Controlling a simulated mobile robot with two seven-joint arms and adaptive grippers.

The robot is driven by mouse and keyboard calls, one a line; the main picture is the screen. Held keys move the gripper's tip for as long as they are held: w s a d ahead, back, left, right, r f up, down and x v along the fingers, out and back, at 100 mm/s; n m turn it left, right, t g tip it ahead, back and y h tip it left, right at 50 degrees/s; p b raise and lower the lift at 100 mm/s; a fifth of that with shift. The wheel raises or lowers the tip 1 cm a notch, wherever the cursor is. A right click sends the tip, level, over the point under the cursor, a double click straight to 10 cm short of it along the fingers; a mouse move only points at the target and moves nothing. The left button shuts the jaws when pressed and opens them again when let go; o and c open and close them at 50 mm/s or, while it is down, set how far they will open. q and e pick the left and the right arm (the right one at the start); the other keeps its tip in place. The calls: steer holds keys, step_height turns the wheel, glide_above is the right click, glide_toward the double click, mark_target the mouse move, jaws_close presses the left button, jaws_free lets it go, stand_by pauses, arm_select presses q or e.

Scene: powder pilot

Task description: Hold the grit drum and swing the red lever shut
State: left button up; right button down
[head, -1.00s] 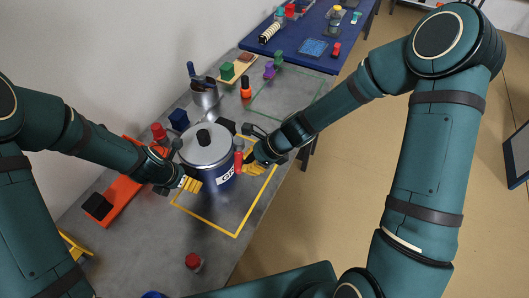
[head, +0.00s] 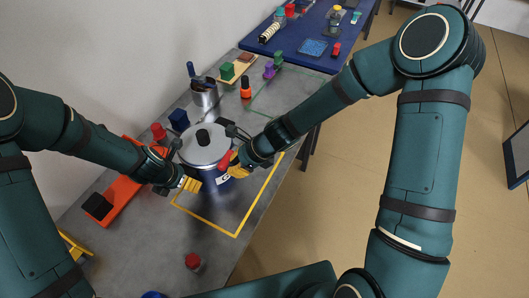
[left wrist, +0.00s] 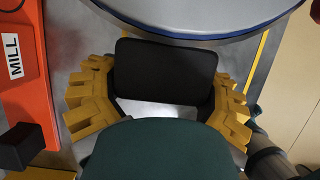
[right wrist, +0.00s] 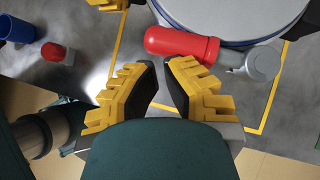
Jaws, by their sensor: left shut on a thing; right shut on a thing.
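The grit drum (head: 201,150), dark blue with a grey lid and black knob, stands on the grey bench with part of its white label visible. My left gripper (head: 188,183) is at its near left side, shut on the drum's black handle (left wrist: 165,72). The red lever (head: 225,160) is at the drum's right side. In the right wrist view the lever (right wrist: 182,43) runs to a grey round pivot. My right gripper (head: 236,165) is shut on the lever, its fingertips at the red grip. The exact contact is partly hidden.
A yellow outline (head: 236,236) surrounds the drum's place. An orange mill base (head: 124,200) lies left, close to my left arm.

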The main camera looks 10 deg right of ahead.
arm_select(q)
steer(key=shift+d, duration=0.15)
arm_select(e)
steer(key=shift+a, duration=0.15)
steer(key=s+d+r, duration=0.6)
steer(key=d+r, duration=0.2)
steer(key=shift+s+r, duration=0.25)
steer(key=shift+s, duration=0.15)
stand_by(0.4)
arm_select(q)
steer(key=o, duration=1.2)
steer(key=shift+o, duration=0.2)
steer(key=shift+r, duration=0.1)
steer(key=v, duration=1.2)
